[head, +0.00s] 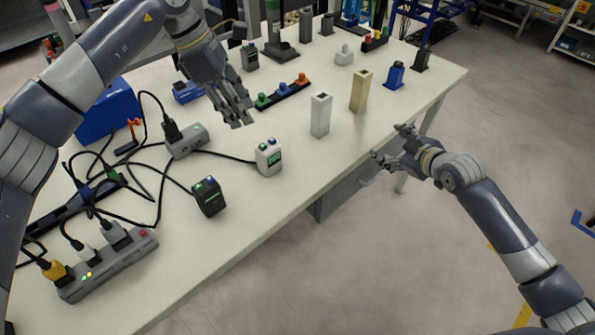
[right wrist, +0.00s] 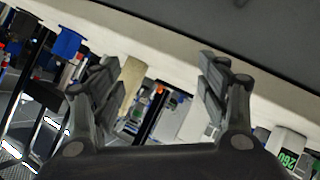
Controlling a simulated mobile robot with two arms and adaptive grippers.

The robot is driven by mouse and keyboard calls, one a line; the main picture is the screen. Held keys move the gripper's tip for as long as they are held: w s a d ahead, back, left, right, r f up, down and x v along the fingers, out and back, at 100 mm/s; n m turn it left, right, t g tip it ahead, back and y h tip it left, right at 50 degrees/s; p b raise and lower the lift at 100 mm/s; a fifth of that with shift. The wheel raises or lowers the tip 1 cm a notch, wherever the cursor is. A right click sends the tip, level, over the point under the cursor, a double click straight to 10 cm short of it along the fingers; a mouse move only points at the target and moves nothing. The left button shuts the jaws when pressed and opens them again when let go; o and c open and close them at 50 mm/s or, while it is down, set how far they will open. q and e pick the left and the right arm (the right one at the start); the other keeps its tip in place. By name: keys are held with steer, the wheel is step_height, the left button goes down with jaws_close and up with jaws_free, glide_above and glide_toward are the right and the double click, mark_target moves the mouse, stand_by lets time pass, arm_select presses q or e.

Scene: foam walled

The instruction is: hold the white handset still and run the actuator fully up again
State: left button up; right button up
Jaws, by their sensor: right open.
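The white handset (head: 268,157) stands on the table near its front edge, with a green display and coloured buttons on top. In the right wrist view it shows at the lower right (right wrist: 290,146), its display reading 260. My left gripper (head: 236,112) hangs above the table behind and left of the handset, fingers down and apart from it; its finger gap is unclear. My right gripper (head: 388,152) is open and empty, off the table's front edge, right of the handset. I cannot tell which thing is the actuator; a white column (head: 320,116) and a beige column (head: 361,92) stand to the right.
A dark handset (head: 208,197) stands front left of the white one. A grey cable box (head: 187,141) and a power strip (head: 108,264) with loose black cables fill the left. A button bar (head: 284,93) lies behind. The table front between handset and white column is clear.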

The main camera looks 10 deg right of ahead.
steer(key=s+a+r+y, duration=0.1)
steer(key=a+r, duration=0.1)
steer(key=a, duration=0.3)
steer(key=s+a+r+y, duration=0.1)
steer(key=s+a+r, duration=0.1)
steer(key=a, duration=0.3)
steer(key=m+y, duration=0.2)
steer(key=y, duration=0.2)
glide_toward(274, 162)
steer(key=shift+w+a+f, duration=0.1)
steer(key=shift+w+a, duration=0.3)
steer(key=shift+w, duration=0.3)
steer(key=shift+w+a+f, duration=0.1)
steer(key=shift+w+a, duration=0.05)
steer(key=shift+a, duration=0.1)
steer(key=x, duration=1)
steer(key=shift+f, duration=0.25)
steer(key=shift+d, duration=0.1)
steer(key=c, duration=1.2)
arm_select(q)
jaws_close()
arm_select(e)
steer(key=shift+c, duration=0.2)
